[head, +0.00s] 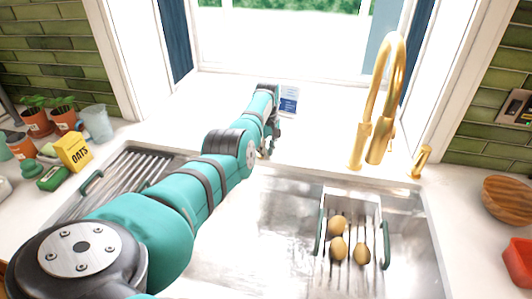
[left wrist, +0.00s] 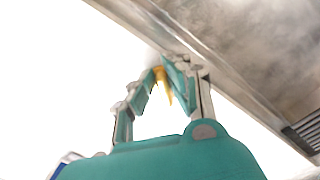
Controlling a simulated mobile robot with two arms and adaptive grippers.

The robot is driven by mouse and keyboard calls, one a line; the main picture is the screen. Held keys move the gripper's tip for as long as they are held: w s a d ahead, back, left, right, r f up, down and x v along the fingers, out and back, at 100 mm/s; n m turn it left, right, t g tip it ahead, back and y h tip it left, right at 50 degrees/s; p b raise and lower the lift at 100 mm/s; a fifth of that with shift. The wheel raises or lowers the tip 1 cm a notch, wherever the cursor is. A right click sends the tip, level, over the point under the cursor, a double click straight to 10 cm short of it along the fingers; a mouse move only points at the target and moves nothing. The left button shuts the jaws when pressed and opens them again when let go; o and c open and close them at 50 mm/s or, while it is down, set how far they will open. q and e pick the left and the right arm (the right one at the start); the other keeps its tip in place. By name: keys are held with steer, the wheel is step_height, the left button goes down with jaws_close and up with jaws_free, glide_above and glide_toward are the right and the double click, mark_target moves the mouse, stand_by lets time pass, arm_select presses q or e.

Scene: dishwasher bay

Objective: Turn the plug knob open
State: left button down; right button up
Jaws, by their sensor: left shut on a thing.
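My left arm reaches from the lower left across the counter behind the sink in the head view. Its gripper (head: 270,146) is at the counter just behind the sink's back edge, small and partly hidden by the arm. In the left wrist view the plug knob, a small gold piece (left wrist: 162,83), shows between the fingertips of my left gripper (left wrist: 164,76). The fingers are shut on it, close beside the sink rim. Much of the knob is hidden by the fingers, so its turn angle cannot be told. My right gripper is not in view.
The steel sink (head: 275,215) holds a rack (head: 319,232) with several potatoes (head: 338,249). A tall gold faucet (head: 356,147) and a gold handle (head: 420,161) stand right of the gripper. A blue-and-white packet (head: 289,102) is close behind it.

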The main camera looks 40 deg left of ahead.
arm_select(q)
steer(key=n+b, duration=0.2)
steer(key=n, duration=0.1)
steer(key=shift+w+f+n, duration=0.1)
steer(key=shift+w+n, duration=0.2)
steer(key=shift+w, duration=0.05)
steer(key=shift+w+a+n+b, duration=0.1)
steer(key=shift+w+n+b, duration=0.05)
steer(key=shift+n+b, duration=0.8)
steer(key=shift+w+a+n+b, duration=0.15)
steer(key=shift+n+b, duration=0.55)
steer(key=shift+n, duration=0.35)
steer(key=shift+r, duration=0.2)
steer(key=c, duration=1.3)
jaws_free()
steer(key=shift+d, duration=0.1)
steer(key=shift+c, duration=0.2)
steer(key=shift+f, duration=0.1)
step_height(320, 180, up, 12)
